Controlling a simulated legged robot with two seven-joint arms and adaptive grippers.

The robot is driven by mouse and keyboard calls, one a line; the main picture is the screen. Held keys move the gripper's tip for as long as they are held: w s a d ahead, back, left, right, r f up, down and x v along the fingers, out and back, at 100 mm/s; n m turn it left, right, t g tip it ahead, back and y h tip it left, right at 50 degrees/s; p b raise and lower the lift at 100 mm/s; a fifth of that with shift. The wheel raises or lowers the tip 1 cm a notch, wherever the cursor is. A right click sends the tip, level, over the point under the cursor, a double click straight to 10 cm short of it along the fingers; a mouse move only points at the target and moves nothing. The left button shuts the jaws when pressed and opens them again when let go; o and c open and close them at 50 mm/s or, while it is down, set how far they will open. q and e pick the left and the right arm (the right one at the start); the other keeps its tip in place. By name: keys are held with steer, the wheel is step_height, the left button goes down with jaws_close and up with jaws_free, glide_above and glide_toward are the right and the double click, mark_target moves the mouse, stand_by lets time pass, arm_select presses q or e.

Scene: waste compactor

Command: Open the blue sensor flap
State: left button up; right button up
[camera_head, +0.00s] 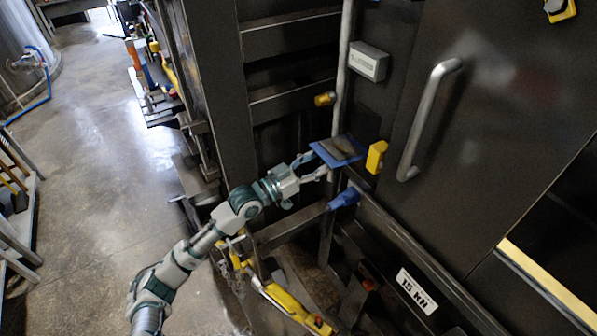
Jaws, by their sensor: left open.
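The blue sensor flap (338,150) is a flat panel with a blue rim and a darker middle, near the centre of the head view beside a vertical grey pipe. It stands out at a tilt from the machine front. My left gripper (312,167) is open at the flap's lower left edge, its fingers close to or touching it; I cannot tell which. My left arm comes in from the lower left. My right gripper is not in view.
A yellow block (376,157) sits just right of the flap, and a blue cylindrical part (344,198) lies below it. A large dark door with a grey handle (428,118) fills the right. A grey box (368,62) is above. Open floor (95,150) lies at left.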

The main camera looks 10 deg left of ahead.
arm_select(q)
steer(key=v, duration=0.9)
